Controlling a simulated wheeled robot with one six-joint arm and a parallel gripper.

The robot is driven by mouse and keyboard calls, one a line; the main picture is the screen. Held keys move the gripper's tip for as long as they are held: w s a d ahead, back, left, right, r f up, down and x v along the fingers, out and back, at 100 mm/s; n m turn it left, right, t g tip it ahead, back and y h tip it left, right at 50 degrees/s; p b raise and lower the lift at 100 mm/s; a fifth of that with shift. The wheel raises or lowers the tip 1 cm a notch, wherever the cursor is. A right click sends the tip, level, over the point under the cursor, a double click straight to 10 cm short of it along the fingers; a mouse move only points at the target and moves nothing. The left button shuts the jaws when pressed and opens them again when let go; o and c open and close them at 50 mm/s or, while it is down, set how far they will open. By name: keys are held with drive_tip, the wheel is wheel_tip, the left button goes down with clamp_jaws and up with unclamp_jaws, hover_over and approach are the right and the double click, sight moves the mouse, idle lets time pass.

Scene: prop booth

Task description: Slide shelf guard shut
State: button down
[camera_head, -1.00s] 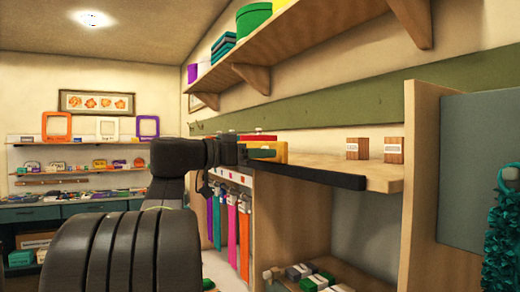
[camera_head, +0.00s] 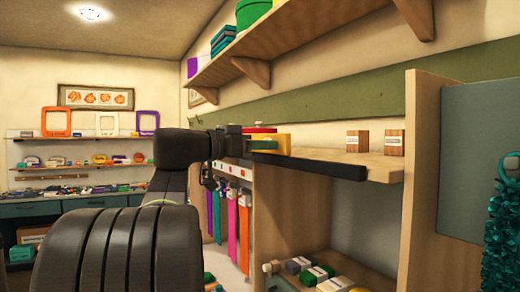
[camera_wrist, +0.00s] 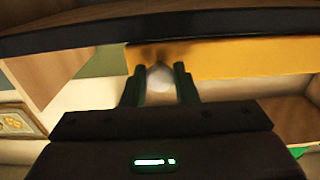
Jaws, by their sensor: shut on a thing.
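The shelf guard appears to be the yellow panel (camera_head: 284,142) at the left end of the wooden shelf, just above the black front strip (camera_head: 325,165). In the wrist view the yellow panel (camera_wrist: 250,58) fills the upper right, below the dark strip (camera_wrist: 150,30). A pale round knob (camera_wrist: 160,84) sits between the two fingers. My gripper (camera_wrist: 160,88) is shut on this knob. In the head view my gripper (camera_head: 248,143) meets the panel's left end, and its fingers are partly hidden. The panel covers only the left part of the shelf front.
Two small brown boxes (camera_head: 357,141) (camera_head: 394,142) stand on the open right part of the shelf. A red item (camera_head: 260,130) shows behind the panel. Colored strips (camera_head: 232,210) hang below left. Several small boxes (camera_head: 315,275) lie on the lower shelf.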

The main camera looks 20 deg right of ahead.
drive_tip(key=s+d+b, duration=0.2)
drive_tip(key=s+b, duration=0.7)
drive_tip(key=s, duration=0.9)
drive_tip(key=shift+d, duration=0.25)
drive_tip(key=c, duration=1.5)
unclamp_jaws()
drive_tip(key=o, duration=0.4)
drive_tip(key=shift+s, duration=0.15)
drive_tip(key=shift+c, duration=0.2)
